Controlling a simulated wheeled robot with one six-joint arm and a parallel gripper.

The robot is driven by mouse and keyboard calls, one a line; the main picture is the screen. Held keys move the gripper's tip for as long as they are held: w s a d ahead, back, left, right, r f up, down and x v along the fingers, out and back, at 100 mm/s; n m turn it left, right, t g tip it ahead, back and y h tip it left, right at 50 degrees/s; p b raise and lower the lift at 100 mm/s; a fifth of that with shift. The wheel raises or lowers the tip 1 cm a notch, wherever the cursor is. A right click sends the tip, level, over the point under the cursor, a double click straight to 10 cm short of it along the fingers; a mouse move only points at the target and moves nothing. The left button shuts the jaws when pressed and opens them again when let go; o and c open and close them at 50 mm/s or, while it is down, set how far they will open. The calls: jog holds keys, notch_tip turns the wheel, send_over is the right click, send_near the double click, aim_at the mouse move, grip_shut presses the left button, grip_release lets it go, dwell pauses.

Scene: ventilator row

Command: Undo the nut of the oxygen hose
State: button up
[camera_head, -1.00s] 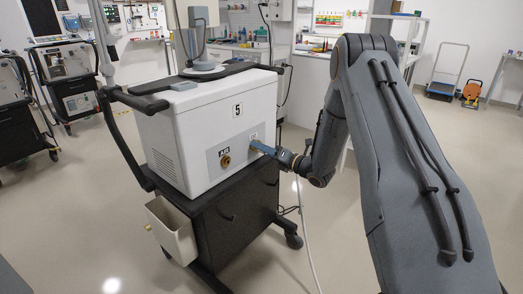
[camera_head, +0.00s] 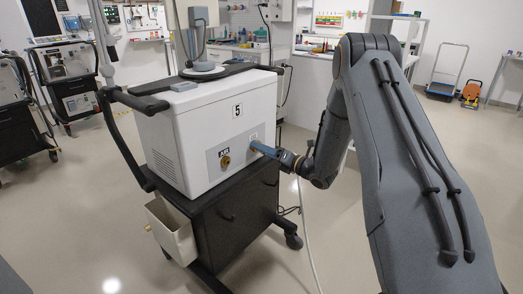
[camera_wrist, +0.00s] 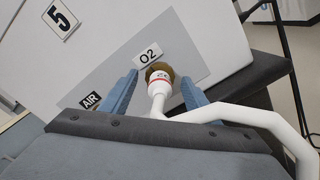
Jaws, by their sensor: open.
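The ventilator (camera_head: 205,135) is a white box marked 5 on a dark cart. In the wrist view its grey panel (camera_wrist: 197,62) carries an O2 label and an AIR label. Below the O2 label sits the brass nut (camera_wrist: 160,72) of the oxygen hose, with a white, red-banded hose end (camera_wrist: 160,90) leading from it. The white hose (camera_wrist: 240,114) bends away to the right. My gripper (camera_wrist: 151,88) is open, its blue fingers on either side of the nut and hose end; I cannot tell whether they touch. In the head view my gripper (camera_head: 263,149) hides the O2 port.
A brass AIR fitting (camera_head: 225,162) is on the same panel, left of my gripper. A cream bin (camera_head: 172,232) hangs on the cart's front left. Other ventilator carts (camera_head: 68,85) stand at the far left. The floor in front is clear.

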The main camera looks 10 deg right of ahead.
jog(key=v, duration=0.7)
